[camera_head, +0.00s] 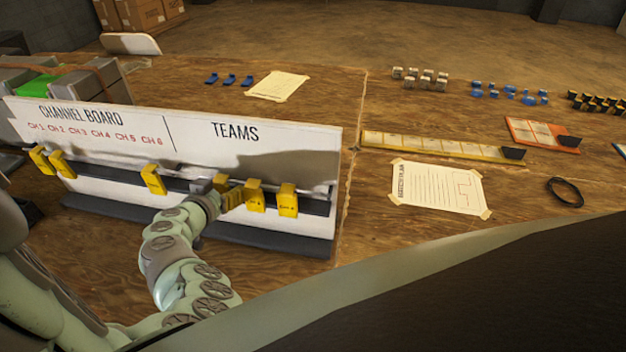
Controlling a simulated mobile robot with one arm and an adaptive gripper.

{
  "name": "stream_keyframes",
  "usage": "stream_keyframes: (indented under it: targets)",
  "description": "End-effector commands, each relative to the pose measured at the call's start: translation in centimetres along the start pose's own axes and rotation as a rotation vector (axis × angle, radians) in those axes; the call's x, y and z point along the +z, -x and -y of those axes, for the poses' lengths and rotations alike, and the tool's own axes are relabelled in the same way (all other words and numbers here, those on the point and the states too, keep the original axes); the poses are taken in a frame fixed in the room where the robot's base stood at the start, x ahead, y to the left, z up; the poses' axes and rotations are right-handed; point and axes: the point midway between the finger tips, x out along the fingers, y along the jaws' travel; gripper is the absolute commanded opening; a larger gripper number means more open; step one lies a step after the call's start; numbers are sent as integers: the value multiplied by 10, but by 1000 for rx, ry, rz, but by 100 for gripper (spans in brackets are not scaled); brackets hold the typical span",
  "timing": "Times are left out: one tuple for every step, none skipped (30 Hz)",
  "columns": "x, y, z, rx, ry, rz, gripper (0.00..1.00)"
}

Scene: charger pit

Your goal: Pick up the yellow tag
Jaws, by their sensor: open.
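Several yellow tags hang along the ledge of the white channel board, whose face (290,150) reads "CHANNEL BOARD" and "TEAMS". Two tags are at the far left (61,165), one stands alone under the channel labels (153,180), and others are under "TEAMS" (254,196) with one at the right end (287,200). My gripper (216,192) is at the board's front, beside the left tags of the TEAMS group. It is open. Its fingertips are small and partly hidden, so I cannot tell whether they touch a tag.
A yellow strip tray (430,145), a taped paper sheet (438,188), an orange tray (540,132) and a black ring (564,191) lie to the right. Small blue tags (230,79) and another sheet (277,86) lie behind the board. Grey boxes (85,82) stand behind its left end.

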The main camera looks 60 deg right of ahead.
Motion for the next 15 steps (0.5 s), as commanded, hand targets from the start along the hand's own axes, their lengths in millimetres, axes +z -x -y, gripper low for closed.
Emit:
stream_keyframes:
  targets:
    - [0,0,1,-2,1,0,57]
    - [0,0,1,-2,1,0,57]
    - [0,0,1,-2,1,0,62]
    - [0,0,1,-2,1,0,59]
    - [0,0,1,-2,1,0,56]
    - [0,0,1,-2,1,0,52]
    - [0,0,1,-2,1,0,49]
    - [0,0,1,-2,1,0,46]
    - [0,0,1,-2,1,0,42]
    - [0,0,1,-2,1,0,38]
    - [0,0,1,-2,1,0,35]
    - [0,0,1,-2,1,0,31]
    - [0,0,1,-2,1,0,28]
    - [0,0,1,-2,1,0,25]
    - [0,0,1,-2,1,0,21]
